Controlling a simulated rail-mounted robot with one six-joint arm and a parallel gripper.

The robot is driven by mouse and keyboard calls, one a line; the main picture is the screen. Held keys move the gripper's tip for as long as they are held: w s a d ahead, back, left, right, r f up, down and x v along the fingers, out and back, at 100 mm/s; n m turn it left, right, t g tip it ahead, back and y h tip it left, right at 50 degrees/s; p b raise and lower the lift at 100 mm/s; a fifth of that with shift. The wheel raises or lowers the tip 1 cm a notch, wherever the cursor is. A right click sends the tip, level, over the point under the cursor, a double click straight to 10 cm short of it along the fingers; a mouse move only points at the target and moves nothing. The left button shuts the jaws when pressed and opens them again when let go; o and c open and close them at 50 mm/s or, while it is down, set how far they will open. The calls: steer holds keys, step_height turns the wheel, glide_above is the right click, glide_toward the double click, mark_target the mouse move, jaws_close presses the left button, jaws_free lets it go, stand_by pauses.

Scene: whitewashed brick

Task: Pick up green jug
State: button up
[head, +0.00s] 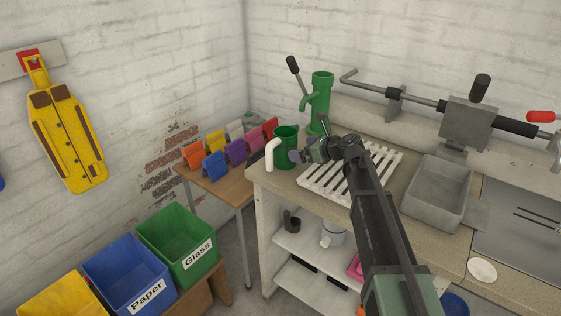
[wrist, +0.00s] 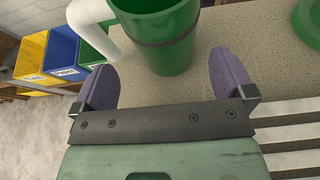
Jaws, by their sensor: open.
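The green jug (head: 287,150) stands upright on the left end of the counter, with a white handle on its left side. In the wrist view the jug (wrist: 168,50) has a dark band around it, and its top is cut off by the frame edge. My gripper (wrist: 172,85) is open, with its two purple fingers on either side of the lower part of the jug in the picture. In the head view my gripper (head: 302,153) is just right of the jug. I cannot tell whether either finger touches it.
A white slatted rack (head: 330,182) lies under my arm. A green hand pump (head: 319,100) stands behind the jug. A grey stone basin (head: 437,192) is to the right. Bins (head: 178,240) stand at the lower left. A small table (head: 225,185) holds several coloured holders.

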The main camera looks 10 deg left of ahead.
mark_target(290, 148)
steer(key=shift+w+a+f, duration=0.25)
steer(key=shift+w+a, duration=0.05)
steer(key=shift+a, duration=0.1)
steer(key=b+x, duration=0.2)
steer(key=x, duration=0.3)
steer(key=shift+w+f, duration=0.2)
steer(key=shift+w, duration=0.05)
steer(key=shift+r, duration=0.1)
steer(key=c, duration=1)
steer(key=shift+r, duration=0.15)
